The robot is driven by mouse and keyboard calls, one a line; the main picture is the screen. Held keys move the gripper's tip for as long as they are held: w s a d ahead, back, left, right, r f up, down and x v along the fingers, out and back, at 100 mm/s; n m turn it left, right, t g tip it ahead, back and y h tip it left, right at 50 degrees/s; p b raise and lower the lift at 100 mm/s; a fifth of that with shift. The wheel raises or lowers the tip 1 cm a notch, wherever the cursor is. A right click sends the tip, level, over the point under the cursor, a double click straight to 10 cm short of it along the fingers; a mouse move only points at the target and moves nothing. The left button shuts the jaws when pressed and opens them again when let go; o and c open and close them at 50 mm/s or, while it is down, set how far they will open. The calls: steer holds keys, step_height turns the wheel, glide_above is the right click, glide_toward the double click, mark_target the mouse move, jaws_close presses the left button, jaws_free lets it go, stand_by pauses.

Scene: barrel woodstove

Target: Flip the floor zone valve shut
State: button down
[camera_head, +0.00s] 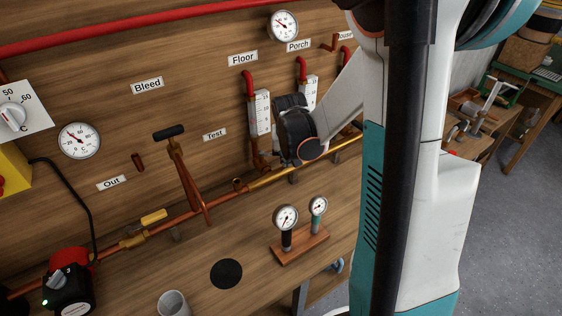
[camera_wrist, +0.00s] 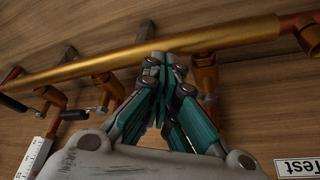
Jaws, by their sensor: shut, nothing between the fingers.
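The "Floor" label (camera_head: 243,59) marks a red pipe and a white flow meter (camera_head: 260,112) on the wooden wall. A copper-coloured branch (camera_head: 258,158) runs below that meter to the brass manifold pipe (camera_head: 268,178). My wrist covers part of this area, and I cannot make out the floor valve's handle in the head view. In the wrist view my gripper (camera_wrist: 164,62) is shut and empty, its tips at the manifold pipe (camera_wrist: 90,66). Just right of the tips is a brass valve body (camera_wrist: 205,72), probably the floor branch's. Its handle is not visible; contact is unclear.
In the wrist view, two neighbouring valves with dark levers (camera_wrist: 14,103) (camera_wrist: 78,114) are at left. Below the manifold, a wooden stand with two gauges (camera_head: 300,246) stands on the bench. A copper T-handled lever (camera_head: 185,175) stands at left.

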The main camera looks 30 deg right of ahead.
steer(key=w+d+n+y, duration=0.1)
steer(key=d+n, duration=0.1)
steer(key=shift+w+n, duration=0.15)
steer(key=shift+n, duration=0.25)
steer(key=shift+w+d+n+t+y, duration=0.35)
steer(key=shift+w+d+n, duration=0.3)
steer(key=shift+n, duration=0.45)
steer(key=shift+w+d, duration=0.1)
steer(key=shift+w, duration=0.1)
steer(key=shift+w+d, duration=0.25)
steer(key=shift+w, duration=0.15)
